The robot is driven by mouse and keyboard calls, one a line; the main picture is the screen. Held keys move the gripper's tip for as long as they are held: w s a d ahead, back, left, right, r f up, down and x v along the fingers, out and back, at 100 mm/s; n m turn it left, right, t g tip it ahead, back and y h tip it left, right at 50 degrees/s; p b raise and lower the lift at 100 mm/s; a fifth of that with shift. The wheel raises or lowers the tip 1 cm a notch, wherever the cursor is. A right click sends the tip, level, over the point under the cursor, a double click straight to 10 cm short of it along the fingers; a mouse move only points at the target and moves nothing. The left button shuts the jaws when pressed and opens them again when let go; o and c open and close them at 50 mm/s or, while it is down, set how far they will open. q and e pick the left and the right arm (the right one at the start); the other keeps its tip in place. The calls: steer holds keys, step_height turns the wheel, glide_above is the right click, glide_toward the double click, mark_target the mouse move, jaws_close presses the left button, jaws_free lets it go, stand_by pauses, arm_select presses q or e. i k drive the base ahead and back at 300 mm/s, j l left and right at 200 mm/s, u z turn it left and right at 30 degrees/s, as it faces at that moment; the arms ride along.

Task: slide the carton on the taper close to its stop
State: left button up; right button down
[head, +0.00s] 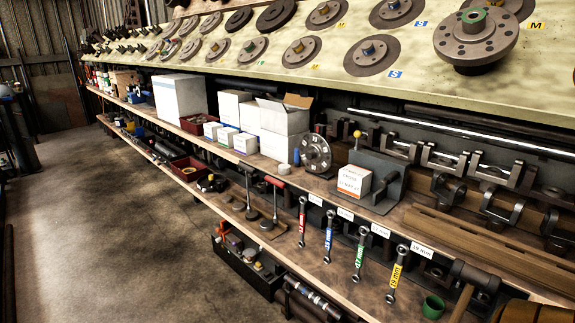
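A small white and orange carton (353,182) with printing on its front stands upright on the shelf, right of the middle. It sits at a dark grey metal fixture (388,172) with an upright plate behind the carton and a low part to its right. I cannot tell which part of the fixture is the taper or the stop, or whether the carton touches the upright plate. A yellow knob (357,133) rises behind the carton. Neither of my grippers is in view.
A dark round flange (315,153) stands left of the carton, near white boxes (283,117). A slanted board (300,48) with discs overhangs behind. Open floor (120,230) lies at left.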

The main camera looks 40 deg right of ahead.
mark_target(354, 181)
steer(key=i+z, duration=0.25)
steer(key=i, duration=0.3)
steer(key=i+j+z, duration=0.15)
steer(key=i+z, duration=0.15)
steer(key=i, duration=0.25)
steer(key=i+j+z, duration=0.25)
steer(key=i, duration=0.3)
